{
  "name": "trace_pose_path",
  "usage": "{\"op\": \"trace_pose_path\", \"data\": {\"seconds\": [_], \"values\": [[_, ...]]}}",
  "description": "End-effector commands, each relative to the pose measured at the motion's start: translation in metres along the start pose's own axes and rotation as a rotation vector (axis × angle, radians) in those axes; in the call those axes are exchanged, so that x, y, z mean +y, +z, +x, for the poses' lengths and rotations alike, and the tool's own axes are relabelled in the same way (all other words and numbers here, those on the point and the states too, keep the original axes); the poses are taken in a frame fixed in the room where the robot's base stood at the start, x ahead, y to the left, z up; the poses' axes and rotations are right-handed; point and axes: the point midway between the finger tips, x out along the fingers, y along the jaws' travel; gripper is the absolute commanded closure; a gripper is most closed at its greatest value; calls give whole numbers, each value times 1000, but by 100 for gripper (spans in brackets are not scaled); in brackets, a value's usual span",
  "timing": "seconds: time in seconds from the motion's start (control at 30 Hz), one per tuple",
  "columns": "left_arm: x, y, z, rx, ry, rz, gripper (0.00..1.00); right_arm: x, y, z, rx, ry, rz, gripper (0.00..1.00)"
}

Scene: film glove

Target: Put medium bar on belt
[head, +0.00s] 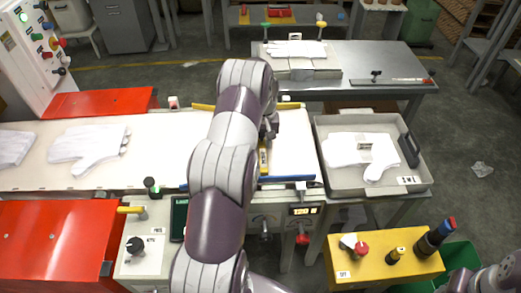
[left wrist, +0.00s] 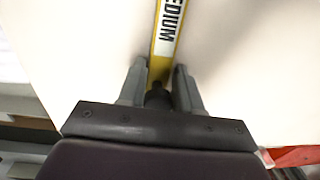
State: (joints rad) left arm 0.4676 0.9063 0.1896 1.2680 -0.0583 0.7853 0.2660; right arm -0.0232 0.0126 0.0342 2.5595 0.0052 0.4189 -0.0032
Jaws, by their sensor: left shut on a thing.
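The medium bar (head: 263,160) is a narrow yellow bar with a white label over the right end of the white belt (head: 160,150). In the left wrist view the bar (left wrist: 168,35) shows the letters "EDIUM" and points away from the fingers. My left gripper (left wrist: 158,78) is shut on its near end by a dark knob. In the head view my left arm hides most of this gripper (head: 267,130). I cannot tell whether the bar touches the belt. My right gripper is out of view.
White gloves (head: 88,145) lie on the belt at left. A grey tray (head: 418,180) with a glove stands right of the belt. A yellow block (head: 400,270) with knobbed pieces is at front right. A blue bar (head: 287,178) lies along the belt's near edge.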

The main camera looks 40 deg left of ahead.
Motion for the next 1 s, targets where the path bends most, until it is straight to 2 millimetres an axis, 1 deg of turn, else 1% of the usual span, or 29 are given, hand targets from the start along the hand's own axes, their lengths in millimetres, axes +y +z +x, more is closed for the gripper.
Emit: {"op": "trace_pose_path", "data": {"seconds": [0.1,0.27,0.3,0.33,0.63,0.73,0.77,0.87,1.0], "values": [[0,1,0,-4,-1,0,100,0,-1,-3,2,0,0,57],[0,1,3,-4,-1,0,100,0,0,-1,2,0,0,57],[0,1,2,-4,-1,0,54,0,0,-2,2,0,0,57],[0,1,2,-4,-1,0,44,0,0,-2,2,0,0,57],[0,2,2,-5,-1,0,43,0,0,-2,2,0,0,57],[0,1,-4,-3,0,0,43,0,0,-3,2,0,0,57],[0,1,-8,-2,0,0,43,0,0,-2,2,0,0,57],[0,1,-31,-1,0,0,43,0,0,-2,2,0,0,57],[0,0,-70,0,1,0,43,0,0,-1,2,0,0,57]]}}
